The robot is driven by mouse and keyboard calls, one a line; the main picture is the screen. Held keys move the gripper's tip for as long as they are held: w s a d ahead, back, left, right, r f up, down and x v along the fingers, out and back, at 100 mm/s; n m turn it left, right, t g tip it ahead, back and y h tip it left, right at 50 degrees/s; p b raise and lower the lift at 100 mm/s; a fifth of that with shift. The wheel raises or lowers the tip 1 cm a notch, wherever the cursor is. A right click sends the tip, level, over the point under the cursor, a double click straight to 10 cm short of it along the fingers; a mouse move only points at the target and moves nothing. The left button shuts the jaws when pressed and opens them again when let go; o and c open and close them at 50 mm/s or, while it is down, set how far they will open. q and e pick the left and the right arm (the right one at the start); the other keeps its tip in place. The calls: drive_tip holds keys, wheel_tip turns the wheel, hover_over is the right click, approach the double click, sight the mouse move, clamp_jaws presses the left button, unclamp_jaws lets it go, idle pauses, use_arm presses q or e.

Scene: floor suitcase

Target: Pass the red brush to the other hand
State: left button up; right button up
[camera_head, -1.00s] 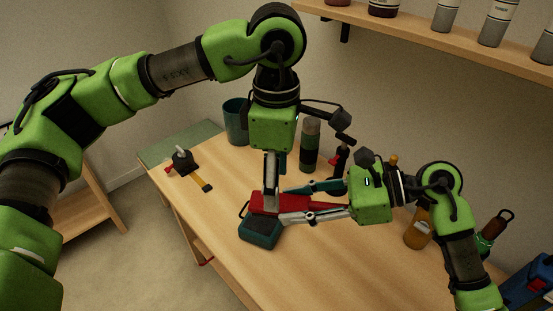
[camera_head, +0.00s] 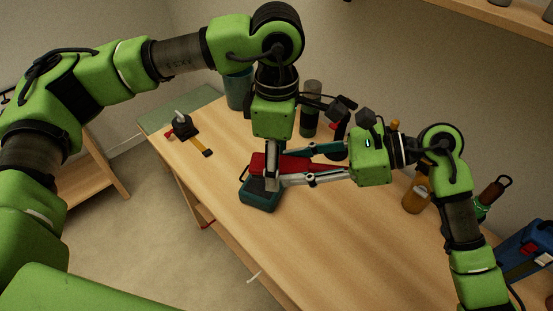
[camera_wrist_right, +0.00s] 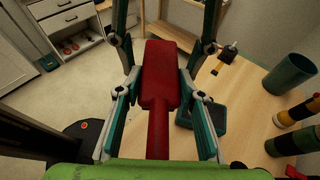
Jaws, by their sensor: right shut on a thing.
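The red brush (camera_head: 312,165) is held level above the table, its handle toward my right gripper. My right gripper (camera_head: 300,163) comes in from the right and is shut on the brush, one finger along each side. In the right wrist view the brush (camera_wrist_right: 160,75) points away between its fingers. My left gripper (camera_head: 272,172) points down from above at the brush head. Its fingers show on both sides of the head in the right wrist view, near the top. I cannot tell whether they press on it.
A dark teal box (camera_head: 261,198) sits on the table (camera_head: 240,245) just below the brush head. A black tool with a yellow strap (camera_head: 195,140) lies at the left. A teal cup (camera_head: 238,92) and bottles (camera_head: 416,198) stand around behind. The front of the table is clear.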

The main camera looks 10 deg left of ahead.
use_arm(q)
drive_tip(key=shift+r, duration=0.1)
wheel_tip(320, 180, up, 12)
use_arm(e)
drive_tip(key=shift+d+r, duration=0.1)
use_arm(q)
drive_tip(key=d+r, duration=1.1)
drive_tip(key=r, duration=0.4)
wheel_tip(320, 180, down, 12)
use_arm(e)
drive_tip(key=d+r, duration=1.2)
drive_tip(key=r, duration=0.2)
drive_tip(key=shift+d+r, duration=0.4)
